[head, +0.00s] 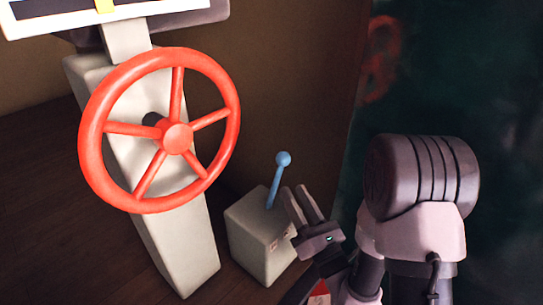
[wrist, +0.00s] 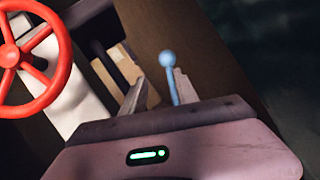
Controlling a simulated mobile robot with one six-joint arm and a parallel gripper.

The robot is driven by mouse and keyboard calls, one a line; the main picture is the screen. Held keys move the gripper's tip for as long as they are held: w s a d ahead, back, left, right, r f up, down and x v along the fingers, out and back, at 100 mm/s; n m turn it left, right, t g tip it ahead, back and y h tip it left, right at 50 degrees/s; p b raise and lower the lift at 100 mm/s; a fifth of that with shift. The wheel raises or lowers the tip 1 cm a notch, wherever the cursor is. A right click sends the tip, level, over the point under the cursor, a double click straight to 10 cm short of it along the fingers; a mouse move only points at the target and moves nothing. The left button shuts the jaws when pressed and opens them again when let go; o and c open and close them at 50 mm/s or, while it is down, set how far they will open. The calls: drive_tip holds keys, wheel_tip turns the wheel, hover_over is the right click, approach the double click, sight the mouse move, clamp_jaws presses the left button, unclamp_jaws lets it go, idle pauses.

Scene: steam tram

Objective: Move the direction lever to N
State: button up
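The direction lever (head: 273,189) is a thin blue rod with a round blue knob, rising from the top of a cream box (head: 251,238). It leans slightly right at its top. Small marks on the box's front side are too small to read. My gripper (head: 297,190) is just right of the lever in the head view, apart from it there, its two fingers parted and empty. In the wrist view the lever (wrist: 170,78) shows between the fingertips of my gripper (wrist: 160,80), close to the right finger. Its lower part is hidden there.
A large red handwheel (head: 176,137) on a cream column (head: 177,235) stands left of the lever box. It also shows at the left in the wrist view (wrist: 60,62). A brown wall (head: 290,85) is behind; the upper space above the lever is clear.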

sight(277, 173)
drive_tip(key=w+a+p, duration=0.1)
drive_tip(key=w+a, duration=0.1)
drive_tip(key=w, duration=0.1)
drive_tip(key=w+a+p, duration=0.1)
drive_tip(key=w+a, duration=0.1)
drive_tip(key=w, duration=0.2)
drive_tip(key=w+a+p, duration=0.1)
drive_tip(key=w+a, duration=0.1)
drive_tip(key=w, duration=0.1)
drive_tip(key=shift+w+r, duration=0.2)
drive_tip(key=shift+w, duration=0.05)
clamp_jaws()
idle(1.0)
